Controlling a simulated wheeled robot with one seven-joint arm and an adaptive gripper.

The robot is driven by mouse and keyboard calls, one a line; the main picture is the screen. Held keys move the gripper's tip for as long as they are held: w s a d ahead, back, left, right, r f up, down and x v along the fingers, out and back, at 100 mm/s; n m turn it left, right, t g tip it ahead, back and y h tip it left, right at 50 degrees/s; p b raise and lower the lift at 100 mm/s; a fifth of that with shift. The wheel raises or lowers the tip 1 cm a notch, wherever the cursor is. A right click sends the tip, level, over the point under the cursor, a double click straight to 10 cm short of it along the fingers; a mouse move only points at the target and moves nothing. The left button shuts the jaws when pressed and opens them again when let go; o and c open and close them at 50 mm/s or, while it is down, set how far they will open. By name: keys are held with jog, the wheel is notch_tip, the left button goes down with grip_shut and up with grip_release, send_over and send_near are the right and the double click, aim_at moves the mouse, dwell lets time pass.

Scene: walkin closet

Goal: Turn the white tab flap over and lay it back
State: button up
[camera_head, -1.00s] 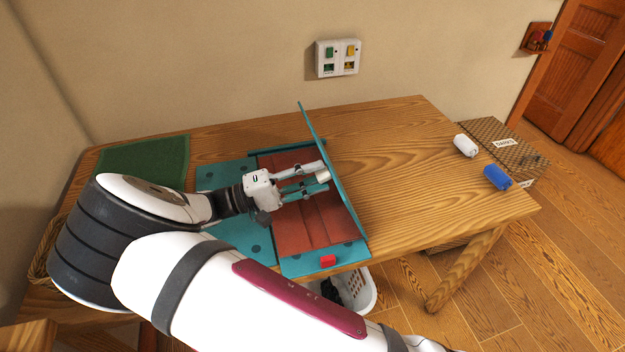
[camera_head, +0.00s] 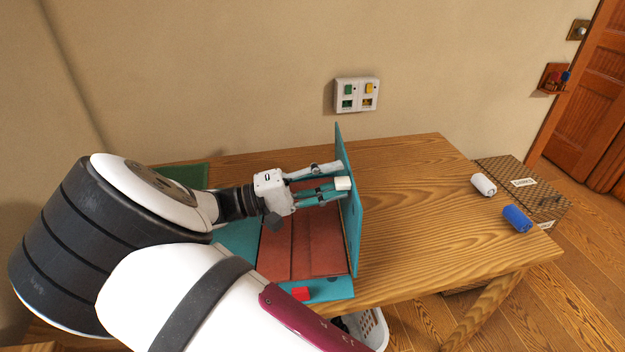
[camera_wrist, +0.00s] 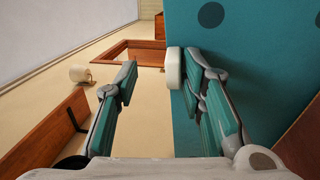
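The flap (camera_head: 350,240) is a teal panel standing roughly upright along the right side of a teal case with a red-brown inside (camera_head: 300,245). Its white tab (camera_head: 343,184) faces my gripper. My gripper (camera_head: 338,178) is open, with its two fingers pointing right at the flap. In the wrist view the tab (camera_wrist: 174,68) lies at the tip of the right finger, and the flap (camera_wrist: 240,65) fills the right side. The left finger stands well apart from the tab. Whether the right finger presses on the tab or flap is unclear.
A red block (camera_head: 300,294) sits on the case's near edge. The wooden table (camera_head: 420,215) is clear right of the flap. A white roll (camera_head: 483,184) and a blue roll (camera_head: 517,218) lie farther right. A wall switch panel (camera_head: 357,95) is behind. My arm hides the near left.

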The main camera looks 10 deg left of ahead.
jog(key=shift+r, duration=0.1)
jog(key=s+a+b, duration=0.2)
jog(key=a, duration=0.5)
jog(key=s+a+r+b, duration=0.1)
jog(key=s+a, duration=0.1)
jog(key=a, duration=0.6)
jog(key=shift+s+r+b, duration=0.3)
jog(key=shift+s+b, duration=0.05)
dwell(0.8)
dwell(0.8)
